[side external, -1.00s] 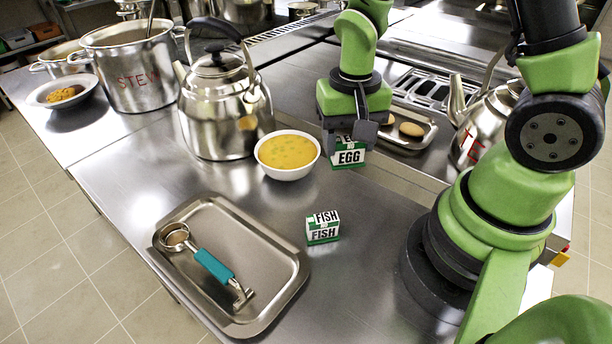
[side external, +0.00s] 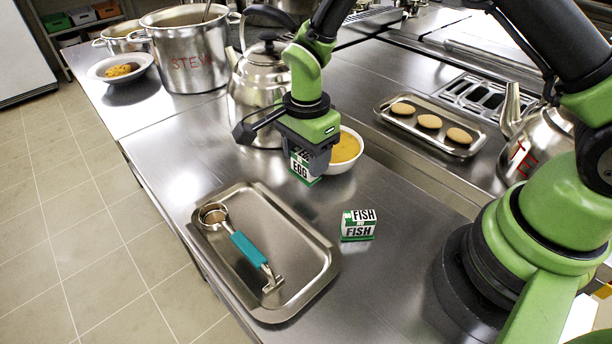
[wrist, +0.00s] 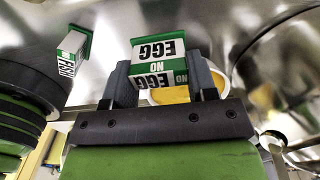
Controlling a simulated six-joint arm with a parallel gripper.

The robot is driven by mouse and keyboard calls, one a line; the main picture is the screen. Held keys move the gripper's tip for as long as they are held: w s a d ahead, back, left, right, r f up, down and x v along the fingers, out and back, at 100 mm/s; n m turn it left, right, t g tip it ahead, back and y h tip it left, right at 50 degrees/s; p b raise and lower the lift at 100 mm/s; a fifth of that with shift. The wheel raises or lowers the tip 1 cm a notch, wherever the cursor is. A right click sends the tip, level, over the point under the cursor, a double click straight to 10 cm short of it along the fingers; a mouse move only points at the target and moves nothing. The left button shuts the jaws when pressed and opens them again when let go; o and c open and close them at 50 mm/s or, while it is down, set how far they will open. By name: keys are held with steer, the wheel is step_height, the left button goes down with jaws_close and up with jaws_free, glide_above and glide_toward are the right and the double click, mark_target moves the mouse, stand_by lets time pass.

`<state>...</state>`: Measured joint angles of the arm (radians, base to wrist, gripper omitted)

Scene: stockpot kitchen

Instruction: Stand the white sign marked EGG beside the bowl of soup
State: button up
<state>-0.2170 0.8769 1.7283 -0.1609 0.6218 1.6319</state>
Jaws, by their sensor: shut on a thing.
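The white and green sign marked EGG (side external: 301,164) is held between the fingers of my gripper (side external: 308,160). In the wrist view the sign (wrist: 158,50) sits between both fingers (wrist: 162,85), its lettering upside down in the picture. The bowl of soup (side external: 343,166), white with yellow soup, is just right of and behind the sign, partly hidden by my gripper. In the wrist view a bit of soup (wrist: 172,96) shows behind the sign. I cannot tell whether the sign's base touches the counter.
A sign marked FISH (side external: 358,225) stands on the counter at the front right. A metal tray (side external: 318,275) with a teal-handled scoop (side external: 247,248) lies at the front left. A kettle (side external: 245,95) is close behind my gripper.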

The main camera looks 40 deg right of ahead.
mark_target(307, 175)
steer(key=shift+f, duration=2.3)
steer(key=shift+f, duration=0.2)
steer(key=o, duration=0.9)
steer(key=shift+r, duration=0.15)
step_height(307, 175, up, 12)
steer(key=shift+r, duration=0.15)
